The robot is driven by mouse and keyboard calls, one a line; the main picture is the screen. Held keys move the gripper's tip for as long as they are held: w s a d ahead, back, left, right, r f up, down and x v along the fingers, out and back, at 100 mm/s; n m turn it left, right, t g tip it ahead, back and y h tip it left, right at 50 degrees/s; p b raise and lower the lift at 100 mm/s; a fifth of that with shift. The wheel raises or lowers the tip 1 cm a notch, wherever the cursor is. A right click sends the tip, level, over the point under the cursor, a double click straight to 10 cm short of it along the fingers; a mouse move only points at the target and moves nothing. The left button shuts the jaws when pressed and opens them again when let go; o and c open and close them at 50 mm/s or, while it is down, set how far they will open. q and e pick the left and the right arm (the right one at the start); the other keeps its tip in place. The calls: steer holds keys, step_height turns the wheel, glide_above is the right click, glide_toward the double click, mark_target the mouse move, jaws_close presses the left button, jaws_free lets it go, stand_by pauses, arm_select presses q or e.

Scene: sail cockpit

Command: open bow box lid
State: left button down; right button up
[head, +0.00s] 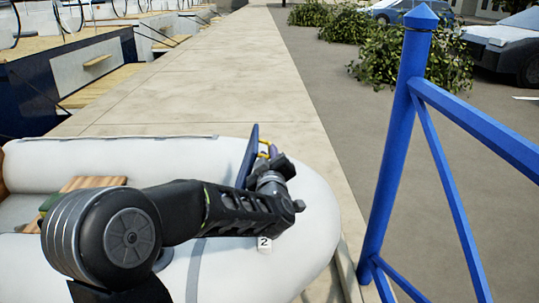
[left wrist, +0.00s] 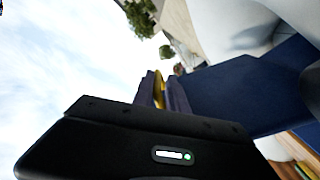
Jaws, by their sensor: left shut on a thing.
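The bow box lid is a dark blue panel (head: 248,157) standing steeply raised in the bow of the white inflatable dinghy (head: 310,215). In the left wrist view the lid (left wrist: 240,88) is a broad blue surface right of the fingers. My left gripper (head: 270,163) is at the right side of the lid, its arm crossing over the dinghy. In the left wrist view the left gripper (left wrist: 160,92) has its dark fingers shut on a yellow pull (left wrist: 158,88), which also shows in the head view (head: 264,153). The box under the lid is hidden by my arm. My right gripper is not in view.
A blue railing (head: 398,140) stands close on the right. A concrete quay (head: 200,80) runs back beyond the dinghy. A wooden slatted seat (head: 95,184) lies in the dinghy at the left. Bushes (head: 415,60) and parked cars are farther off.

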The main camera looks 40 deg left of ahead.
mark_target(244, 168)
arm_select(q)
steer(key=shift+w+d+r, duration=0.15)
steer(key=shift+d+r, duration=0.05)
steer(key=shift+r, duration=0.3)
steer(key=s+a+n+b, duration=0.1)
steer(key=s+a+r+n+b, duration=0.1)
steer(key=a+b, duration=0.1)
steer(key=s+a+r+n+b, duration=0.1)
steer(key=s+a+n, duration=0.1)
steer(key=shift+s+r, duration=0.1)
steer(key=shift+r, duration=0.05)
steer(key=shift+s+a+r+n, duration=0.15)
steer(key=shift+a+r+n, duration=0.05)
steer(key=shift+n, duration=0.1)
steer(key=shift+r, duration=0.1)
steer(key=c, duration=1.5)
jaws_free()
steer(key=shift+s+f, duration=0.1)
steer(key=shift+f, duration=0.1)
steer(key=shift+f, duration=0.1)
steer(key=p+v, duration=0.1)
steer(key=v, duration=0.6)
steer(key=shift+s, duration=0.1)
steer(key=shift+s+d, duration=0.2)
